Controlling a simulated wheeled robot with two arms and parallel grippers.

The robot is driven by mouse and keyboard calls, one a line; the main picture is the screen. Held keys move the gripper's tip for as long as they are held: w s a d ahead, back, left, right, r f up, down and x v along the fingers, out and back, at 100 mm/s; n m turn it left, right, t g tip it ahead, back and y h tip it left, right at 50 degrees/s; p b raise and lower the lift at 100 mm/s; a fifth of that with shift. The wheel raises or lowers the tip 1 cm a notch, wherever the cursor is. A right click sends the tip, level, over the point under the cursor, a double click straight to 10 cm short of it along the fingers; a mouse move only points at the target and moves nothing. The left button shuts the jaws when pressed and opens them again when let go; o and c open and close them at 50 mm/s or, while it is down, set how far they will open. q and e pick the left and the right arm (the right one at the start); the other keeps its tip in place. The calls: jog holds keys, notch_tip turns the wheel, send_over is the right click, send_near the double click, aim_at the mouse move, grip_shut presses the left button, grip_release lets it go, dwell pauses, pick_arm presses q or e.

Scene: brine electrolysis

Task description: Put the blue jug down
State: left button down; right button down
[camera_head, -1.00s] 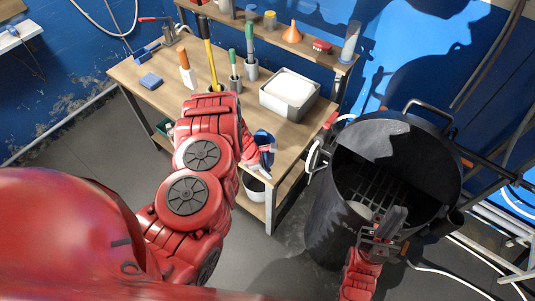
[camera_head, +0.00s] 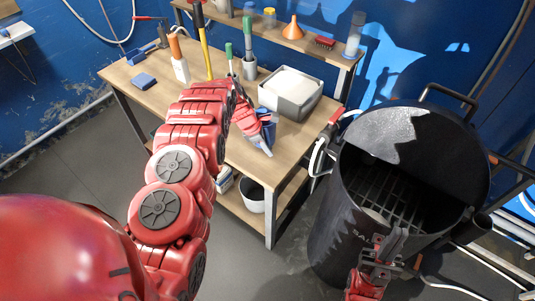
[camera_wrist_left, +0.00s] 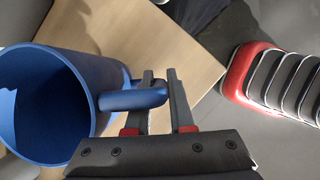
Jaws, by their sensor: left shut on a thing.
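The blue jug (camera_wrist_left: 70,95) fills the left of the left wrist view, its open mouth facing the camera and its inside looking empty. My left gripper (camera_wrist_left: 160,85) is shut on the jug's handle, which lies between its two fingers. In the head view the jug (camera_head: 269,128) is mostly hidden by my left gripper (camera_head: 265,142), near the front edge of the wooden bench (camera_head: 222,118). I cannot tell whether its base touches the top. My right gripper (camera_head: 382,245) is low in front of the black barrel; its jaws are unclear.
A grey bin of white material (camera_head: 290,90) stands just behind the jug. A white bottle with an orange top (camera_head: 180,65) and a blue block (camera_head: 144,81) are further left. A shelf with an orange funnel (camera_head: 292,28) runs behind. The black barrel (camera_head: 350,215) stands right of the bench.

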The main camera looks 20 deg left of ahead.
pick_arm(q)
notch_tip(320, 180, down, 3)
jog(key=shift+r, duration=0.2)
jog(key=shift+f+b, duration=0.15)
jog(key=shift+b, duration=0.15)
jog(key=c, duration=0.8)
grip_release()
